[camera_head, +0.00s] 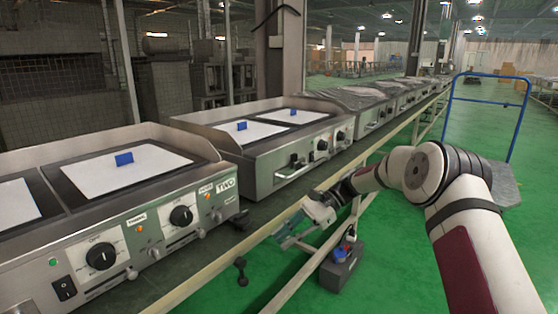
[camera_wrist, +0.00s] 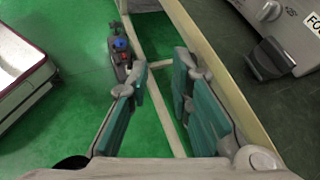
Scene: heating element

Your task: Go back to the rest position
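My gripper (camera_head: 291,234) hangs in front of the long appliance line, beside its front rail and above the green floor. In the wrist view my gripper (camera_wrist: 162,82) has its teal fingers spread apart with nothing between them. My white arm reaches in from the right of the head view. The nearest heating unit (camera_head: 100,255) has knobs, a switch and white plates with a blue block on top. A second heating unit (camera_head: 262,150), with similar plates and blue blocks, stands farther along the line.
The yellowish rail (camera_head: 190,285) runs along the line, close to my gripper. A dark box with blue and red buttons (camera_head: 341,262) sits low beside the rail; it also shows in the wrist view (camera_wrist: 121,55). A blue-handled cart (camera_head: 497,75) stands at right on open green floor.

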